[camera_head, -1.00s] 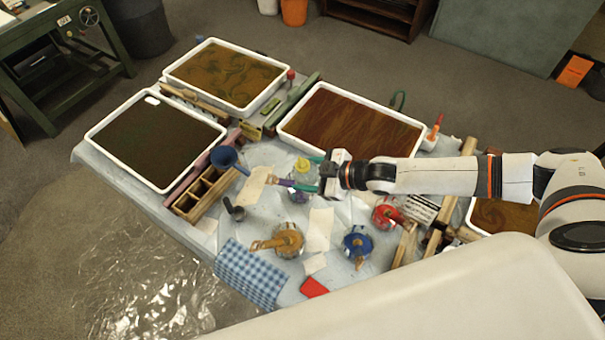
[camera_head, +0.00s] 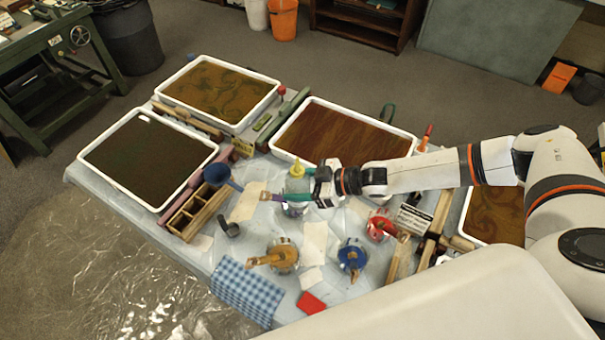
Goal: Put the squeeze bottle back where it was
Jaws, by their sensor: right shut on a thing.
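The squeeze bottle (camera_head: 296,186), clear with a yellow cap, is upright near the middle of the covered table. My right gripper (camera_head: 292,187) reaches in from the right and is shut on the bottle, with a finger on either side. I cannot tell whether the bottle's base touches the table, as a finger hides part of its body. My left gripper is not in view.
Jars with orange (camera_head: 283,256), blue (camera_head: 352,257) and red (camera_head: 378,227) contents stand in front and to the right. A wooden divided box (camera_head: 195,215) and blue funnel (camera_head: 217,174) are left. White-rimmed trays (camera_head: 420,139) lie behind. Pale paper strips (camera_head: 314,238) lie near the bottle.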

